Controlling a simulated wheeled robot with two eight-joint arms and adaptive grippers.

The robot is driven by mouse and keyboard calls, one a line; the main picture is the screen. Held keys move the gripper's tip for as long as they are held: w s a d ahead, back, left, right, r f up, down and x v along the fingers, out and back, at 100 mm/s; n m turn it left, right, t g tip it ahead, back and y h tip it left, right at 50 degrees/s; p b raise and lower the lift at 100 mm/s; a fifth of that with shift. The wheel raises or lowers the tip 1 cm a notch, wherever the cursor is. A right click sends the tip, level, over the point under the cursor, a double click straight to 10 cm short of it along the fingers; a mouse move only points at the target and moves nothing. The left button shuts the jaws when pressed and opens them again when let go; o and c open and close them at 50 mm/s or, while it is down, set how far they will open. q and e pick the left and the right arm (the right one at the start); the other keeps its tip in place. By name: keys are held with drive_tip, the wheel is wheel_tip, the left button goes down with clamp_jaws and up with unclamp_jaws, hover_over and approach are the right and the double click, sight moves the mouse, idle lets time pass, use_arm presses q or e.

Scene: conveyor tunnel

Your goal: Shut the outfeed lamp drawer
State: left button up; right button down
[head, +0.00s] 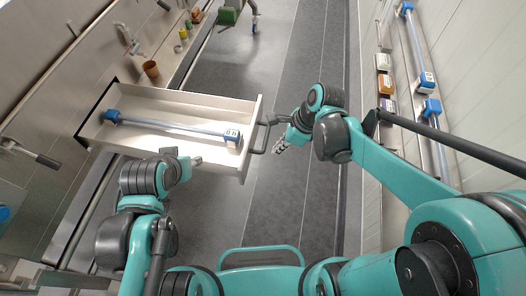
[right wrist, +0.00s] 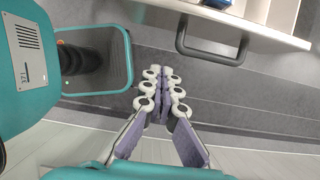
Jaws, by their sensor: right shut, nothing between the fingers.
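The white drawer (head: 250,112) stands pulled out from the wall unit on the left. A clear lamp tube (head: 175,128) with blue end caps lies inside it. The drawer's dark bar handle (head: 262,138) is on its front face; in the right wrist view, the handle (right wrist: 212,56) is at the top, ahead and right of my fingers. My right gripper (head: 279,147) is shut and empty, just in front of the handle, with a small gap in the wrist view (right wrist: 162,75). My left gripper (head: 196,161) is by the drawer's near side; its fingers are too small to read.
More lamp tubes (head: 416,55) and several small boxes (head: 384,84) sit along the right wall. A brown cup (head: 151,69) stands on the left ledge beyond the drawer. A green box (head: 228,16) is far back. The grey floor (head: 285,75) between is clear.

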drive_tip(key=w+a+f+b, duration=0.2)
drive_tip(key=a+f+b, duration=0.2)
drive_tip(key=a+f, duration=0.3)
drive_tip(key=shift+f, duration=0.9)
drive_tip(key=shift+a, duration=0.15)
